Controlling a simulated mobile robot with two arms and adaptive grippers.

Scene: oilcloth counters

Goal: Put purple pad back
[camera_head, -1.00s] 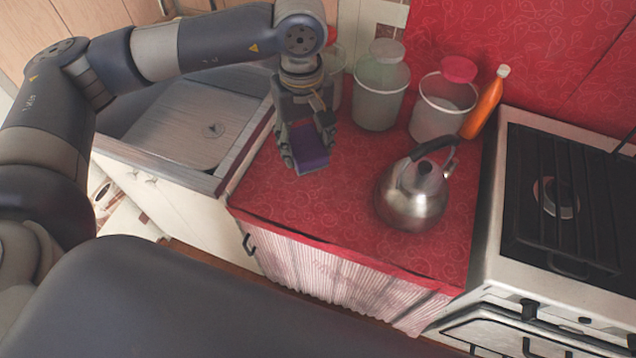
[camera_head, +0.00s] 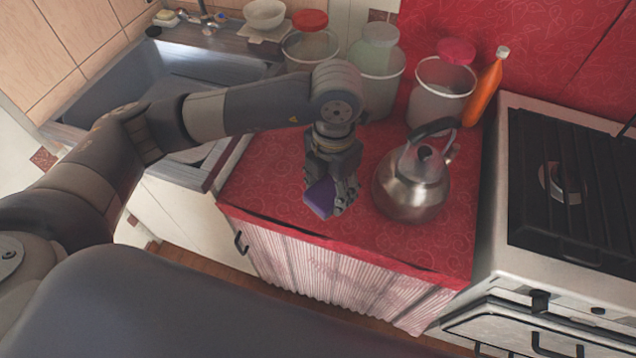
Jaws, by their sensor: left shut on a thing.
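My left gripper (camera_head: 333,197) points down over the red counter (camera_head: 275,185), left of the kettle. It is shut on the purple pad (camera_head: 320,197), a small purple block whose left part shows beside the fingers. The pad is at or just above the counter top; I cannot tell whether it touches. My right gripper is not in view.
The steel kettle (camera_head: 412,185) stands close to the right of my left gripper. Jars with green (camera_head: 377,75) and pink lids (camera_head: 440,92) and an orange bottle (camera_head: 484,92) stand behind. The sink (camera_head: 150,80) is left, the stove (camera_head: 570,190) right. The counter's front left is clear.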

